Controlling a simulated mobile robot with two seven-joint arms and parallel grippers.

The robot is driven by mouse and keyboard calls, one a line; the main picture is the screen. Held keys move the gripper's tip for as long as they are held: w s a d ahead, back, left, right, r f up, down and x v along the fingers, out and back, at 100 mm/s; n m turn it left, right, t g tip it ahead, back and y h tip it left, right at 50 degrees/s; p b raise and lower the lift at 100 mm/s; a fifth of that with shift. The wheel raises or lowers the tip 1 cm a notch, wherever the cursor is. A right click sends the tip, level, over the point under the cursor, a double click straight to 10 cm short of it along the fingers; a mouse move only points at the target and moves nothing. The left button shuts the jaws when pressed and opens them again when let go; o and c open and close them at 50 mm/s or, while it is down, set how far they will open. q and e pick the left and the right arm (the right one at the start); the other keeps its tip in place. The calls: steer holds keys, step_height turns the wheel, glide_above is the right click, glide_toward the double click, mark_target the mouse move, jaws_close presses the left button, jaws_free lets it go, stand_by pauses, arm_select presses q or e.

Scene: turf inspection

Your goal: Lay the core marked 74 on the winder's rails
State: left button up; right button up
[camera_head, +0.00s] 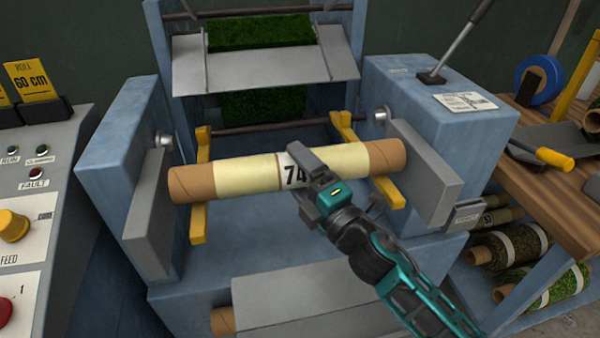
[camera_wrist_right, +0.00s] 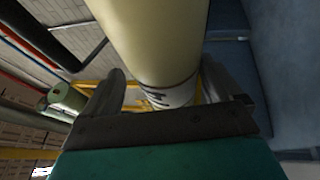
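The core marked 74 (camera_head: 240,174) is a cream tube with brown ends and a white number band. It appears to lie level across the winder's two yellow rails, the left rail (camera_head: 198,222) and the right rail (camera_head: 390,190); the contact points are hidden under it. My right gripper (camera_head: 308,172) is around the core at its number band, partly covering the number. In the right wrist view the core (camera_wrist_right: 150,45) passes between the two fingers (camera_wrist_right: 165,88), with narrow gaps on both sides, so the gripper looks open. My left gripper is not in view.
The winder's blue side housings (camera_head: 130,125) flank the core, with grey plates (camera_head: 420,170) near its ends. A control panel (camera_head: 35,190) stands at left. A wooden bench (camera_head: 540,190) at right has turf rolls (camera_head: 510,245) below it. Another core (camera_head: 223,320) shows low in front.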

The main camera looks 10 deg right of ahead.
steer(key=shift+o, duration=0.4)
steer(key=shift+f, duration=0.15)
steer(key=shift+s+d+f, duration=0.1)
steer(key=shift+s+d, duration=0.05)
steer(key=shift+s, duration=0.15)
arm_select(q)
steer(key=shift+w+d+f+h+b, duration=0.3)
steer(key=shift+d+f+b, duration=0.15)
steer(key=shift+b, duration=0.65)
arm_select(e)
steer(key=v, duration=1.2)
steer(key=shift+s, duration=0.15)
